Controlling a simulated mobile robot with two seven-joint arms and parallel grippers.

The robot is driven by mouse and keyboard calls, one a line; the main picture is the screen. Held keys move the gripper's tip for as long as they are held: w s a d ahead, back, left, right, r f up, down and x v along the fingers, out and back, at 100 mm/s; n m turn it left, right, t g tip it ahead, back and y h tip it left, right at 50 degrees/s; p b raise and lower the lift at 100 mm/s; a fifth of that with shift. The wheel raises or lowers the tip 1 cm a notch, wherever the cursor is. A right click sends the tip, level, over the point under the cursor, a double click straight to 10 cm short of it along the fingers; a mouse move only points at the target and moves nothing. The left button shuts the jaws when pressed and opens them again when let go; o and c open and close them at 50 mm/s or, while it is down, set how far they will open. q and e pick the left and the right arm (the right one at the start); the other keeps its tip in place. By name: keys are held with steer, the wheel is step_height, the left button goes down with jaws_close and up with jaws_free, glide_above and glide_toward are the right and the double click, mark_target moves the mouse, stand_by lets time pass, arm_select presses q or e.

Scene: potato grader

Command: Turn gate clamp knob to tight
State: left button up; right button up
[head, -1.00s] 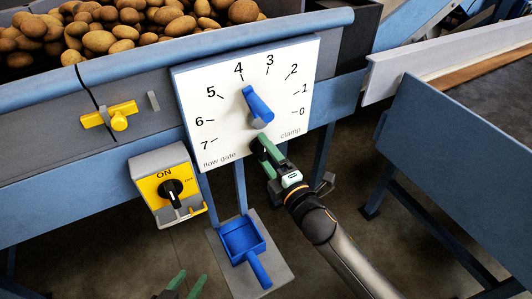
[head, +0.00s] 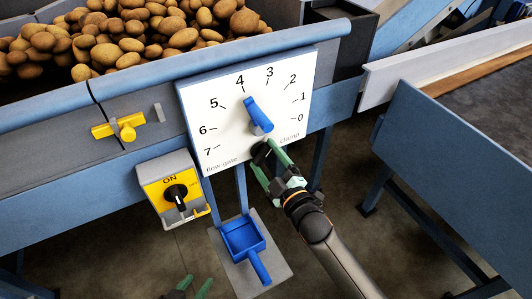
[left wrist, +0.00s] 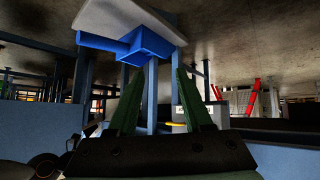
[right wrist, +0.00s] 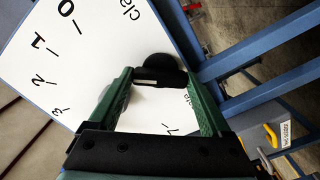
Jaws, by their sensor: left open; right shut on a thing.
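The black clamp knob (head: 258,150) sits at the lower right of the white dial panel (head: 215,125), beside the word "clamp". My right gripper (head: 264,156) is shut on this knob. In the right wrist view, the round knob (right wrist: 160,66) shows between the fingertips of the gripper (right wrist: 160,80); a light mark shows on it. The fingers partly hide the knob in the head view. The blue flow gate lever (head: 258,115) above it points near 4. My left gripper (head: 188,287) is open and empty at the bottom edge, also seen in the left wrist view (left wrist: 158,75).
A yellow ON/OFF switch box (head: 155,180) and a yellow latch (head: 122,128) are left of the panel. Potatoes (head: 160,30) fill the hopper. A blue-sided conveyor (head: 450,150) stands at the right.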

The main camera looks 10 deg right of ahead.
steer(key=m+p, duration=0.1)
steer(key=m, duration=0.1)
steer(key=shift+r+m+p, duration=0.15)
steer(key=shift+m+p, duration=0.15)
steer(key=shift+m, duration=0.1)
steer(key=shift+m+p, duration=0.5)
steer(key=shift+m, duration=0.4)
steer(key=m+p, duration=0.1)
steer(key=m, duration=0.1)
steer(key=shift+m, duration=0.3)
steer(key=shift+m+p, duration=0.35)
steer(key=shift+m, duration=1.05)
steer(key=shift+p, duration=0.3)
steer(key=shift+f+m, duration=0.2)
steer(key=shift+m, duration=0.1)
steer(key=o, duration=1.2)
steer(key=shift+c, duration=0.2)
